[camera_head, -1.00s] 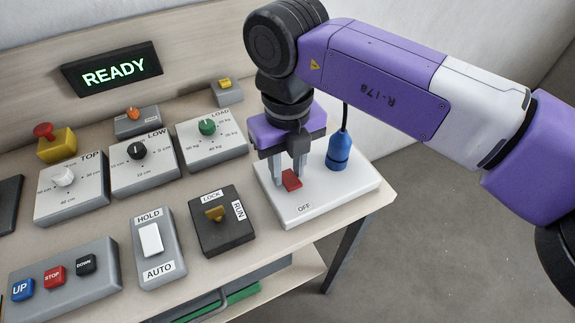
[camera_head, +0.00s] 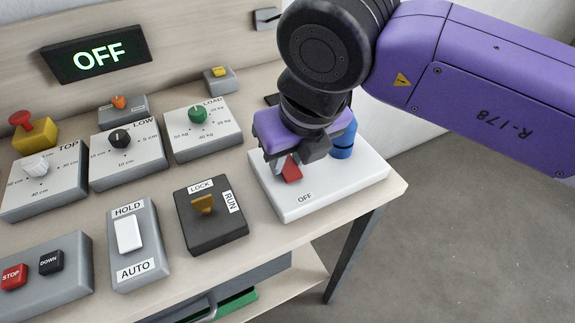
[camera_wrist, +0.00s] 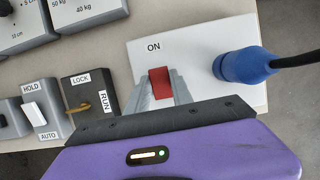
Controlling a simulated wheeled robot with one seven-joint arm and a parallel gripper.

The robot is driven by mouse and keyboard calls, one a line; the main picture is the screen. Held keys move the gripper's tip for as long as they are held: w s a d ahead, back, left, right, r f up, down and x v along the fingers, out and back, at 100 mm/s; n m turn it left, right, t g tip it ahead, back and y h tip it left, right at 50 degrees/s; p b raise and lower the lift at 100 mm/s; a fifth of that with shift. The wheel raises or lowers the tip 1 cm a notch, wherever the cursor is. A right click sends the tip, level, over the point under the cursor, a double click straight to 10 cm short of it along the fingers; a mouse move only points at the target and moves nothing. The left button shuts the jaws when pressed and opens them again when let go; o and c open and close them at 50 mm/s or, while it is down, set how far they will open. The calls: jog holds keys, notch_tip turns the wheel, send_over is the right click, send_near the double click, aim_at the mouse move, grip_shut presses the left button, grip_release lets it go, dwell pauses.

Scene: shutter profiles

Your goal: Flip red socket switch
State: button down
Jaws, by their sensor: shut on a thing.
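The red switch (camera_head: 291,169) is on the white socket box (camera_head: 320,196) at the right of the table, with its near end raised. It also shows in the wrist view (camera_wrist: 160,82), between my fingers. My gripper (camera_head: 284,166) is low over the box, tilted, and shut on the red switch. The wrist view shows the label "ON" beyond the switch; the head view shows "OFF" on the near side. The display (camera_head: 98,54) reads "OFF". My gripper hides part of the switch and box.
A blue plug (camera_head: 343,142) stands in the box just right of my gripper, with a black cable in the wrist view. The dark LOCK/RUN switch box (camera_head: 212,232) is to the left. The table's right edge is close.

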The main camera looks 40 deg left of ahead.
jog(key=shift+r, duration=0.1)
jog(key=c, duration=1.1)
grip_release()
jog(key=v, duration=0.7)
jog(key=shift+d+r+p, duration=0.2)
jog(key=shift+r+p, duration=0.1)
